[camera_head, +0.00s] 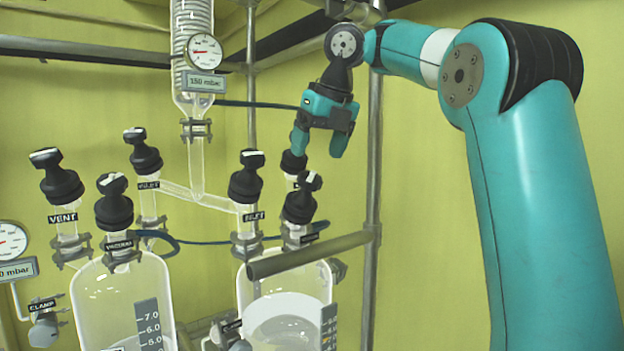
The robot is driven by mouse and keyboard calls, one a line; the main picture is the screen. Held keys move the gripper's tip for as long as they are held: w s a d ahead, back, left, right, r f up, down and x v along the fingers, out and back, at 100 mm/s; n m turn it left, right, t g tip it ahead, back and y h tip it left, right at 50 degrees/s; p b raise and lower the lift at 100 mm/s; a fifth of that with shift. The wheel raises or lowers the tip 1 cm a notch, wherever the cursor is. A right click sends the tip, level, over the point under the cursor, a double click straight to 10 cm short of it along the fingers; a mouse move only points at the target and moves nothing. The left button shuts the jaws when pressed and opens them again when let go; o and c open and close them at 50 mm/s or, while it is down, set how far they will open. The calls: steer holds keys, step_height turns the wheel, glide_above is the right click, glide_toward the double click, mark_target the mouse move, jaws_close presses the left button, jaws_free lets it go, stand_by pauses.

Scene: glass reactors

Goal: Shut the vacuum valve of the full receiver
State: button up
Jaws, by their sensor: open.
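Two glass receivers stand low in the view. The right receiver (257,285) shows a pale liquid surface (285,322) high in its body; the left receiver (90,295) shows liquid only near the bottom edge of the picture. The right receiver's vacuum valve (300,203) has a black knob with a light-marked top, above a small, hard-to-read label. The left receiver's vacuum valve (114,207) stands on its neck. My gripper (318,148) is open and empty, pointing down above the right receiver's valves. It is above and slightly right of that vacuum knob, apart from it.
Another black knob (293,163) stands behind, close to my gripper's left finger. A metal bar (310,255) crosses before the right receiver; an upright post (375,170) stands right of my gripper.

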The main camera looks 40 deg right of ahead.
mark_target(312, 176)
steer(key=shift+n, duration=0.3)
steer(key=b+x, duration=0.6)
steer(key=x, duration=0.1)
steer(key=shift+w+d, duration=0.15)
steer(key=shift+d, duration=0.2)
steer(key=shift+c, duration=0.4)
steer(key=c, duration=0.8)
steer(key=shift+c, duration=0.2)
